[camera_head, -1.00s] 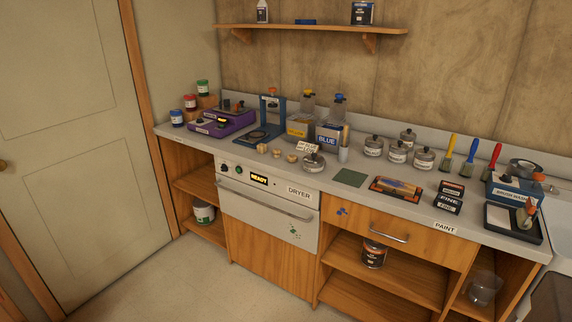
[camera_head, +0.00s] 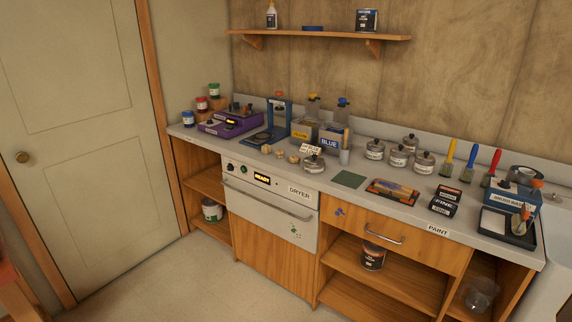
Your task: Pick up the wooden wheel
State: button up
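Several small tan wooden pieces sit in a short row near the front edge of the grey counter (camera_head: 222,138), above the dryer. They are a left piece (camera_head: 266,149), a middle piece (camera_head: 279,153) and a right piece (camera_head: 293,157). They are too small to tell which one is the wooden wheel. My gripper is not in view.
A round metal tin (camera_head: 313,164) and a small sign (camera_head: 310,148) stand just right of the pieces. A blue stand (camera_head: 278,112) and a purple machine (camera_head: 232,124) are behind and left. The dryer (camera_head: 268,205) is below; open floor (camera_head: 190,285) lies in front.

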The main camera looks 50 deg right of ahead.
aim_at(293, 159)
jog(key=z, duration=0.15)
jog(key=i, duration=0.95)
jog(key=u, duration=0.05)
